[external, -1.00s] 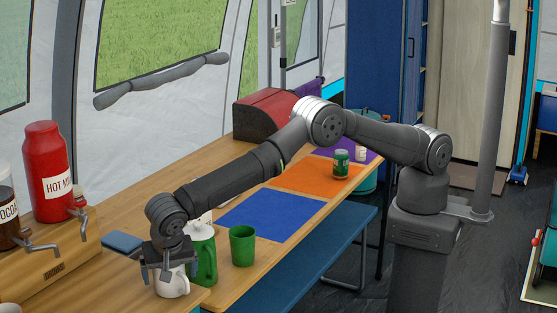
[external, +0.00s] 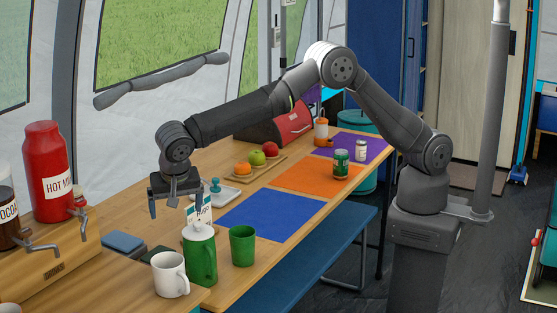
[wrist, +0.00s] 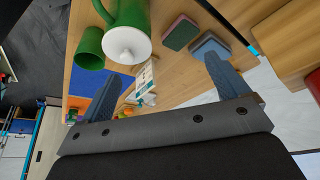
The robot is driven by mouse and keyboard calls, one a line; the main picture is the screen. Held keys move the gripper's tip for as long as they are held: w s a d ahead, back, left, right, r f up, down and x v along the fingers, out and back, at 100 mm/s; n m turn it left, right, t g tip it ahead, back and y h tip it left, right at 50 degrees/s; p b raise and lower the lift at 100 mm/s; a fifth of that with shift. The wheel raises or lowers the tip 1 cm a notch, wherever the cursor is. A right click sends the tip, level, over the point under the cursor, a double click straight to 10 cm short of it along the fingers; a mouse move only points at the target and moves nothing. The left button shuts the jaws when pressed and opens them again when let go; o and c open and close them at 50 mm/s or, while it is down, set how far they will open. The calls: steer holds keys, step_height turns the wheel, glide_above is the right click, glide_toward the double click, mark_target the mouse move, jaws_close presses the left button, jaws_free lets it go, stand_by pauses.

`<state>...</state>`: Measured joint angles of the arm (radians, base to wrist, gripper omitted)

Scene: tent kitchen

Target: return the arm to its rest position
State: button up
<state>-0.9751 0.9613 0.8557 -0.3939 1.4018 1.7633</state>
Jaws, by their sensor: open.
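My gripper (external: 174,199) is open and empty. It hangs above the wooden table (external: 150,224), behind the tall green pitcher (external: 201,262) and the white mug (external: 171,275). In the wrist view my two fingers (wrist: 165,85) are spread wide with nothing held between them. The arm rises from its base at the right, bends at a high elbow and reaches left over the table.
A green cup (external: 242,246) stands beside the pitcher, which has a labelled card above it. Blue (external: 272,215), orange (external: 300,178) and purple mats lie to the right. A fruit board, small containers, a blue sponge (external: 123,242) and a red dispenser (external: 48,172) stand around.

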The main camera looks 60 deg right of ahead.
steer(key=w+d+f, duration=0.2)
steer(key=w+d, duration=0.7)
steer(key=d, duration=0.4)
steer(key=w+d+f, duration=0.2)
steer(key=w+d, duration=0.7)
steer(key=d, duration=0.4)
steer(key=w+d+f, duration=0.1)
steer(key=w+d, duration=0.1)
steer(key=d, duration=1.3)
steer(key=w+d+f+n, duration=0.1)
steer(key=w+d, duration=0.1)
steer(key=d, duration=1.3)
steer(key=shift+w+d, duration=0.25)
steer(key=shift+d, duration=0.1)
steer(key=shift+f, duration=0.1)
steer(key=shift+o, duration=0.9)
